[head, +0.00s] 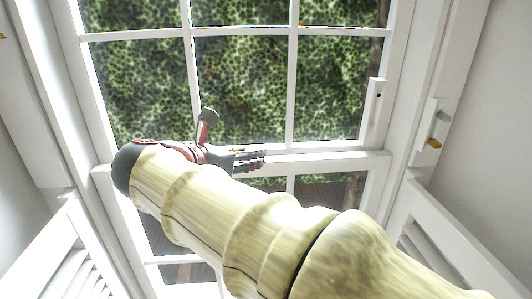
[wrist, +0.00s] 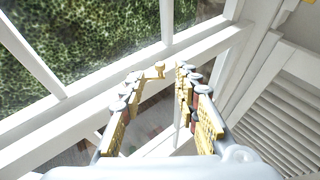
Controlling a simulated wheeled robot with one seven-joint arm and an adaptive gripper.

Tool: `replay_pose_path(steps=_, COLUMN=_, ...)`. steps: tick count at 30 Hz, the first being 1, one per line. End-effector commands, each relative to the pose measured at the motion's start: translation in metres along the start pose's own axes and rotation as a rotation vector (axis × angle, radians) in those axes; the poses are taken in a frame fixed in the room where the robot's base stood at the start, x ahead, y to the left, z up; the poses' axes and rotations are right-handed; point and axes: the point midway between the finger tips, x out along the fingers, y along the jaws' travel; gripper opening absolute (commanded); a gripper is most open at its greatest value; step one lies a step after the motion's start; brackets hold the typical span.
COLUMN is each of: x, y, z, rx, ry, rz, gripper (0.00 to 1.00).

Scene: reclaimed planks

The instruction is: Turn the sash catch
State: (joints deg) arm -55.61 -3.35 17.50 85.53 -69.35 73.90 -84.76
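The sash catch (wrist: 160,67) is a small brass piece on the white rail of the window. In the wrist view it shows beyond my fingertips, in the gap between them. My gripper (wrist: 158,76) is open, with its two fingers spread and nothing between them. In the head view my gripper (head: 262,158) is in front of the middle rail of the window, pointing right. Whether the fingers touch the catch is not clear.
White window bars (head: 291,75) divide the panes, with green foliage outside. A white upright handle (head: 375,100) is on the right of the frame. A small fitting with a brass part (head: 433,143) is on the right jamb. White louvred shutters (wrist: 268,105) stand at both sides.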

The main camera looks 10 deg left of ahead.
Motion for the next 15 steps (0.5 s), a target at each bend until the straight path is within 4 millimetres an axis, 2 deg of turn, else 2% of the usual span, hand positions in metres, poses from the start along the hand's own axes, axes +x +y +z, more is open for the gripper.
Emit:
replay_pose_path(steps=5, x=0.011, y=0.0, z=-0.001, rx=-0.026, ry=0.001, rz=-0.001, gripper=0.31)
replay_pose_path(steps=15, x=0.062, y=0.0, z=-0.001, rx=-0.023, ry=0.002, rz=0.0, gripper=0.31)
